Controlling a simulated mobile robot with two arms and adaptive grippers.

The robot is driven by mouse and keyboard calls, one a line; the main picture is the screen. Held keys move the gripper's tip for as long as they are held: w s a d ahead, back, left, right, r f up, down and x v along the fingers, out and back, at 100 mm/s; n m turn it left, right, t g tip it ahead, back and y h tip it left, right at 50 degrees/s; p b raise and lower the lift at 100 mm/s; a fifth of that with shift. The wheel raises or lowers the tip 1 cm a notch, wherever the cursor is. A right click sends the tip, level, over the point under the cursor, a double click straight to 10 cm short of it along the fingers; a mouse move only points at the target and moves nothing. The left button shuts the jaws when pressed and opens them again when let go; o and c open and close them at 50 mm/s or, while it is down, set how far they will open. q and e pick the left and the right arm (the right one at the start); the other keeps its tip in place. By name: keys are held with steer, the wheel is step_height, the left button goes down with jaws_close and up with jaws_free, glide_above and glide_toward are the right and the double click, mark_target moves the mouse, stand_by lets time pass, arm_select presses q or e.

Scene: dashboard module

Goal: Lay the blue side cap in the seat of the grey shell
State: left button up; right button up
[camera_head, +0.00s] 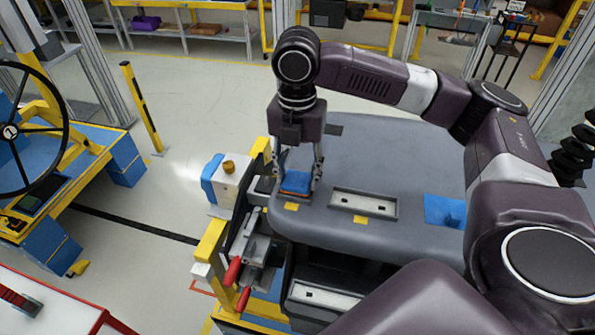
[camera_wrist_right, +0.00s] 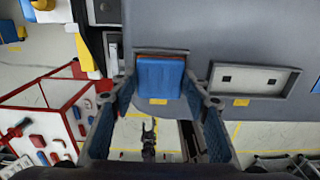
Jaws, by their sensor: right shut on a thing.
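The grey shell (camera_head: 390,150) is a large, smooth, dark-grey panel across the middle of the head view. My right gripper (camera_head: 299,188) points down over its near left end and is shut on the blue side cap (camera_head: 296,182). In the right wrist view the cap (camera_wrist_right: 160,78) sits between the two fingers (camera_wrist_right: 160,95), with a thin reddish edge along its top. An orange-brown edge shows under the cap in the head view. The cap hides the shell's surface below it; I cannot tell whether it touches. My left gripper is not in view.
A pale recess (camera_head: 362,203) with two dark holes lies open right of the cap. A blue piece (camera_head: 444,211) lies farther right. Yellow labels mark the shell's near edge. A yellow frame with red-handled clamps (camera_head: 233,271) and a white block (camera_head: 231,181) stand close on the left.

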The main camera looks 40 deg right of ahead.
steer(key=o, duration=1.2)
step_height(320, 180, up, 12)
steer(key=shift+f, duration=0.1)
